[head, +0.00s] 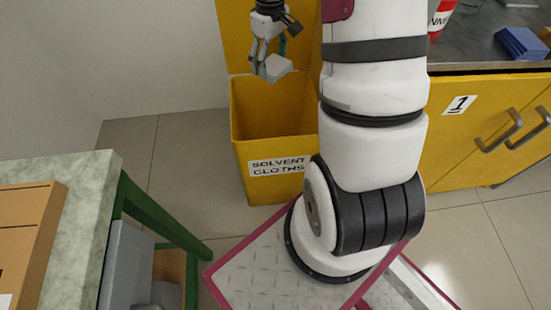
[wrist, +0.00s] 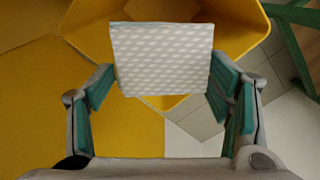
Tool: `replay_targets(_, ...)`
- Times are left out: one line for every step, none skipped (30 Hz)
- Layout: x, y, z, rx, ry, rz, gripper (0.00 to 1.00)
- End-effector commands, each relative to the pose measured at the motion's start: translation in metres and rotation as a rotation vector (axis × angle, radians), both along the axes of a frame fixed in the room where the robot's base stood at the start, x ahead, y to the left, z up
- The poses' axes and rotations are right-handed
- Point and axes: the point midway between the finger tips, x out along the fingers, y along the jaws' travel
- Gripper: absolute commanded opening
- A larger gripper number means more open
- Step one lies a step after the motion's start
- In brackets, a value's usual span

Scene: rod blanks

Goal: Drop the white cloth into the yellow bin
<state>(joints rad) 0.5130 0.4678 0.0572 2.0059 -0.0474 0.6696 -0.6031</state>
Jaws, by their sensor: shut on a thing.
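The white cloth (wrist: 162,55) is a flat, patterned square between my gripper's teal-padded fingers in the wrist view. My gripper (head: 270,68) is shut on the cloth, which also shows in the head view (head: 276,66). It holds the cloth above the open yellow bin (head: 275,158), which carries a "SOLVENT CLOTHS" label. The bin's lid stands raised at the back. In the wrist view the bin's rim (wrist: 250,40) shows around and behind the cloth. The cloth hides much of the bin's inside in that view.
A yellow cabinet (head: 475,125) marked "1" stands to the right, with a dark worktop holding blue items (head: 522,44). A pale-topped bench (head: 85,200) with green legs is at the left. Tiled floor (head: 170,155) lies open between bench and bin.

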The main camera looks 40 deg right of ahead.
Motion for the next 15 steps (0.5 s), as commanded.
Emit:
replay_targets(-0.001,-0.004,-0.006,-0.001,-0.002,0.002,0.42)
replay_targets(-0.002,-0.006,-0.006,0.000,-0.003,0.004,0.42)
replay_targets(-0.003,-0.007,-0.006,0.001,-0.003,0.007,0.42)
replay_targets(-0.003,-0.009,-0.006,0.001,-0.003,0.009,0.42)
replay_targets(-0.004,-0.009,-0.007,0.002,-0.003,0.010,0.42)
replay_targets(-0.005,-0.010,-0.007,0.002,-0.002,0.011,0.42)
replay_targets(-0.005,-0.011,-0.007,0.002,-0.002,0.012,0.42)
replay_targets(-0.005,-0.011,-0.007,0.002,-0.002,0.013,0.42)
replay_targets(-0.005,-0.011,-0.008,0.002,-0.002,0.013,0.42)
replay_targets(-0.005,-0.011,-0.009,0.002,-0.002,0.013,0.42)
replay_targets(-0.005,-0.011,-0.010,0.002,-0.002,0.014,0.42)
replay_targets(-0.005,-0.011,-0.013,0.002,-0.002,0.014,0.42)
replay_targets(-0.005,-0.011,-0.015,0.002,-0.002,0.014,0.42)
replay_targets(-0.005,-0.011,-0.017,0.002,-0.002,0.014,0.42)
replay_targets(-0.005,-0.011,-0.021,0.002,-0.002,0.013,0.42)
